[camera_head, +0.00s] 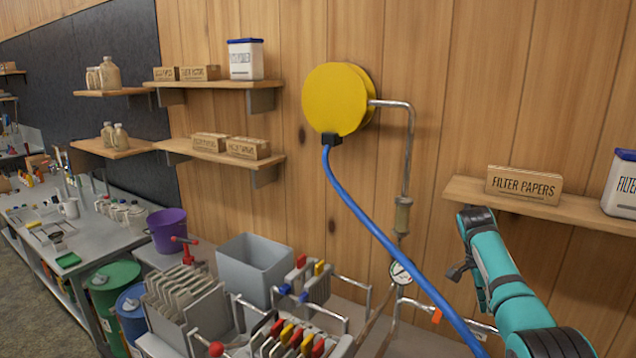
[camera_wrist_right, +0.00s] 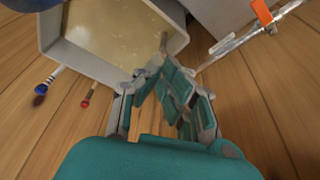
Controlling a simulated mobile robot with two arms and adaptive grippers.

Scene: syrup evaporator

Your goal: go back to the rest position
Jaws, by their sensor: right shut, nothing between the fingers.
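My right arm reaches in from the lower right of the head view. Its dark right gripper (camera_head: 459,271) is small there, in front of the wood wall and below the left end of the filter-papers shelf. In the right wrist view the fingers of this gripper (camera_wrist_right: 166,80) are closed together with nothing between them. They appear just below a pale pan (camera_wrist_right: 52,45) of yellowish liquid; I cannot tell how far apart they are. My left gripper is in neither view.
A shelf (camera_head: 463,187) with a filter papers box (camera_head: 523,184) is close to my right arm. A blue hose (camera_head: 375,235) hangs from a yellow reel (camera_head: 335,99). A gauge (camera_head: 402,272) and metal pipes stand left of my gripper. A grey bin (camera_head: 252,268) is on the bench.

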